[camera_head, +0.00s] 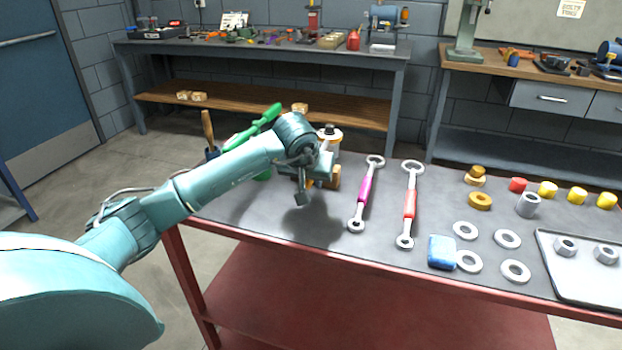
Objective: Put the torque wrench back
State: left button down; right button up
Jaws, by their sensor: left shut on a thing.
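My left gripper (303,192) hangs above the left part of the workbench top (250,205), with its shadow on the bench below it. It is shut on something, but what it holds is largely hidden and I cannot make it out. A wrench with a magenta grip (366,190) and ring ends lies on the bench just right of the gripper. A similar wrench with a red grip (409,203) lies beside it, apart from it. I cannot tell which one is the torque wrench. My right gripper is not in view.
A long green object (253,128) and a cup (212,153) with a wooden handle stand behind my left arm. To the right are a blue block (441,252), several grey rings (507,239), yellow and red pieces, and a tray (580,283) with nuts.

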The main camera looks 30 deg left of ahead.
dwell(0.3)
pick_arm(q)
jog(key=c, duration=1.3)
grip_release()
jog(key=shift+o, duration=0.2)
jog(key=shift+f, duration=0.2)
notch_tip(320, 180, up, 8)
jog(key=p, duration=0.5)
jog(key=shift+f, duration=0.4)
